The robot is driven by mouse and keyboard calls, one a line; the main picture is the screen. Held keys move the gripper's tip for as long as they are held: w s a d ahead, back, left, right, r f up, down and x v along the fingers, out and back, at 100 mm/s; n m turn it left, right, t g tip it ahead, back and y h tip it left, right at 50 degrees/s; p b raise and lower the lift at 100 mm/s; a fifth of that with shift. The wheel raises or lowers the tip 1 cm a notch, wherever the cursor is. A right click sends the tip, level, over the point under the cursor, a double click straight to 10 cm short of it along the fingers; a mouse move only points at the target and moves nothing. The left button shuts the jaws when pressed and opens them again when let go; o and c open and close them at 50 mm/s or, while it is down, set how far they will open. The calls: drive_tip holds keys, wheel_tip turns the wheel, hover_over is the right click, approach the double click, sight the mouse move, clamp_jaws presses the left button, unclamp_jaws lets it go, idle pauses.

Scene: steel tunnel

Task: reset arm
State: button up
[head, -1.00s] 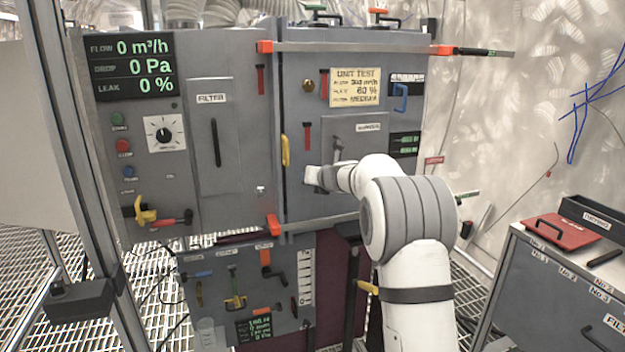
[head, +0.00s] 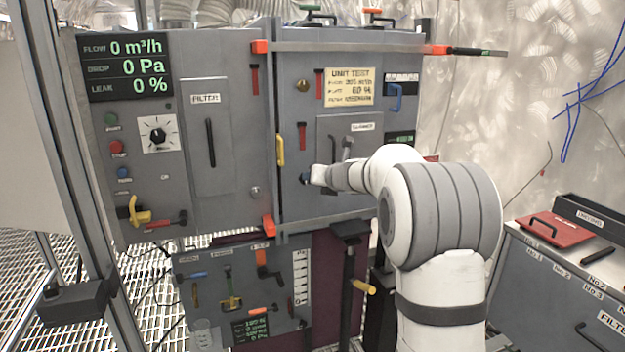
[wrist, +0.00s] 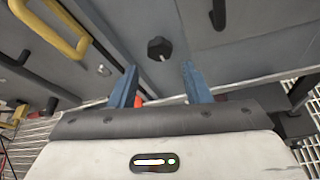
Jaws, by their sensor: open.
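My arm (head: 440,215) reaches up from the lower right in the head view, bent toward the grey cabinet. A yellow handle (wrist: 55,30) is at the upper left there; the yellow handle also shows in the head view (head: 281,150).
The display (head: 125,65) reads zero flow, drop and leak. A metal bar with orange ends (head: 350,48) crosses the cabinet top. A lower panel (head: 245,290) carries several small handles. A drawer unit with a red case (head: 553,229) stands at right. A metal post (head: 75,170) stands at left.

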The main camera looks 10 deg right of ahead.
drive_tip(key=shift+s, duration=0.3)
drive_tip(key=shift+r, duration=0.2)
drive_tip(key=s+d+r+m+g+h+p, duration=0.1)
drive_tip(key=s+d+r+m+h+p, duration=0.25)
drive_tip(key=s+r+m+p, duration=0.45)
drive_tip(key=s+d+r+m+g+h+p, duration=0.15)
drive_tip(key=s+r+m+h+p, duration=0.3)
drive_tip(key=s+m, duration=0.7)
drive_tip(key=s+a+f+m+g+y+p, duration=0.1)
drive_tip(key=s+a+m+g+p, duration=0.1)
drive_tip(key=s+m, duration=0.3)
drive_tip(key=s+a+f+m+g+y+p, duration=0.1)
drive_tip(key=s+a+m+g+p, duration=0.1)
drive_tip(key=s, duration=1.1)
drive_tip(key=s+a+f+m+g+y+p, duration=0.1)
drive_tip(key=s+m+g+p, duration=0.3)
drive_tip(key=s+m, duration=0.5)
drive_tip(key=shift+s+a+f+y+p, duration=0.3)
drive_tip(key=shift+a+y+p, duration=0.3)
drive_tip(key=shift+a+p, duration=0.35)
